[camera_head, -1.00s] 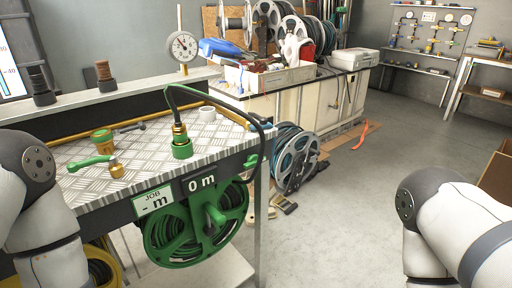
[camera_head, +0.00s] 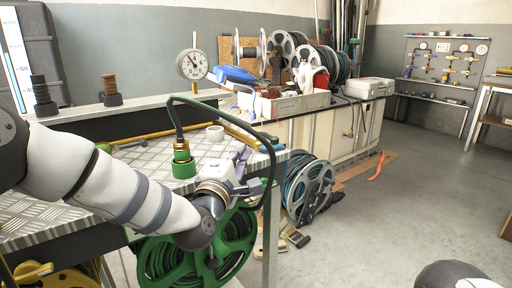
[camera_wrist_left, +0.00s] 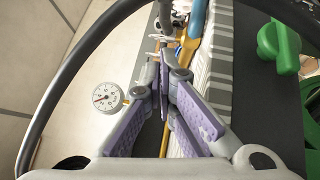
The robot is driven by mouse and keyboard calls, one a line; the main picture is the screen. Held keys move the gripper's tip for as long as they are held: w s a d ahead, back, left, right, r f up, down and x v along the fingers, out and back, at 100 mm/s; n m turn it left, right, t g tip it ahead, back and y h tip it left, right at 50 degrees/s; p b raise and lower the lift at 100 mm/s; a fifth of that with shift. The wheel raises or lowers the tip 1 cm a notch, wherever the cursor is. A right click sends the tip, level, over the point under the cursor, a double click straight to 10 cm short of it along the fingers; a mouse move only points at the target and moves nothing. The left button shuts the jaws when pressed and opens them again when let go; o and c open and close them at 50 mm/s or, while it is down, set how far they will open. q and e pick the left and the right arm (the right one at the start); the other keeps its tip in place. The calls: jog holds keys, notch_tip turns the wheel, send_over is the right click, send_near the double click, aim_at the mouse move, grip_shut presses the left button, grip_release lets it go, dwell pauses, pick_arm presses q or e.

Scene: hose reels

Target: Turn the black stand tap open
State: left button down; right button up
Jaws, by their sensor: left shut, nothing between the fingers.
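I cannot pick out with certainty which fitting is the black stand tap. A green handle (camera_wrist_left: 280,45) shows on the dark front panel in the left wrist view, right of my fingers and apart from them. In the head view my left gripper (camera_head: 243,158) is at the table's right end, under the arching black hose (camera_head: 232,108). Its purple-padded fingers (camera_wrist_left: 168,75) are shut and empty in the left wrist view. The green-and-brass hose connector (camera_head: 183,158) stands upright left of the gripper. My left forearm hides much of the table top. My right gripper is out of view.
A pressure gauge (camera_head: 192,64) stands behind the table. The green hose reel (camera_head: 160,260) is below the front edge. A grey reel with teal hose (camera_head: 308,187) stands on the floor to the right. The hose loop passes close around my gripper. The floor at right is open.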

aim_at(267, 138)
pick_arm(q)
jog(key=w+d, duration=0.1)
jog(key=d, duration=0.1)
jog(key=w+d, duration=0.1)
jog(key=w, duration=0.1)
jog(key=shift+d+r, duration=0.35)
jog(key=shift+r, duration=0.05)
jog(key=shift+d, duration=0.1)
jog(key=shift+w+d+f+b, duration=0.1)
jog(key=shift+w+d+b, duration=0.2)
jog(key=shift+d, duration=0.45)
jog(key=shift+s+r, duration=0.15)
jog(key=shift+r, duration=0.05)
